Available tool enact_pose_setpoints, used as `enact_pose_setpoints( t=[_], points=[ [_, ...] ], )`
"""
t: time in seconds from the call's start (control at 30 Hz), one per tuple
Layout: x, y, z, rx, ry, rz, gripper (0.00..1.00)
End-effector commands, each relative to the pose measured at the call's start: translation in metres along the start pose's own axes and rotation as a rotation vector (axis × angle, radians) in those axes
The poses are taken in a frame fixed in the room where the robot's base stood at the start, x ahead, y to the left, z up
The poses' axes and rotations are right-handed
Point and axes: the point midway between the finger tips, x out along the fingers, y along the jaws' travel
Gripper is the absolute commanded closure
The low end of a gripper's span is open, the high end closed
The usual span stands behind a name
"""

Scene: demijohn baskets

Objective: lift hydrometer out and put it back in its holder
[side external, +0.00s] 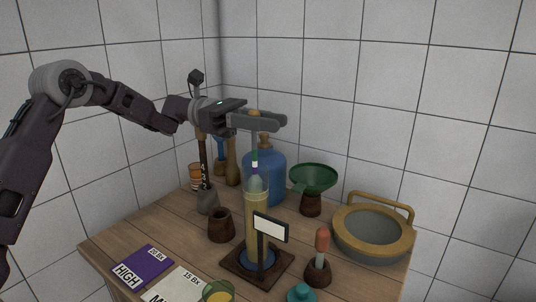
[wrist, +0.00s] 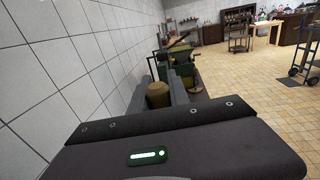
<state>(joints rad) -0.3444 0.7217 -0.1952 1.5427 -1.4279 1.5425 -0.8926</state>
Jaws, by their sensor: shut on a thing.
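My gripper (side external: 257,119) is shut on the tan top of the hydrometer (side external: 254,113), above the table. The tan top also shows between the fingers (wrist: 158,95) in the wrist view. In the side view a thin pale stem runs down from the fingers to a dark, banded part at the mouth of a tall clear jar (side external: 256,220) of yellowish liquid. The hydrometer looks upright; its lower end is hard to tell from the jar. The jar stands on a dark square base. An empty-looking brown wooden cup (side external: 221,225) stands left of the jar.
A blue demijohn (side external: 275,178) is close behind the jar. A small sign (side external: 270,228) stands before it. A green funnel (side external: 314,178) and a wood-rimmed basin (side external: 373,237) are right. A purple HIGH card (side external: 143,265) lies front left. Tiled walls bound the back.

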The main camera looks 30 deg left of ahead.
Motion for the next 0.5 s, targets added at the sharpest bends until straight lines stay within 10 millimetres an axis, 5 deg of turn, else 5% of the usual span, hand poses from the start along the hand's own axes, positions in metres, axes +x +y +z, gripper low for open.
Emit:
enact_pose_setpoints(
  t=[0.5],
  points=[
    [0.000, 0.000, 0.144, 0.009, -0.002, 0.000, 1.00]
  ],
)
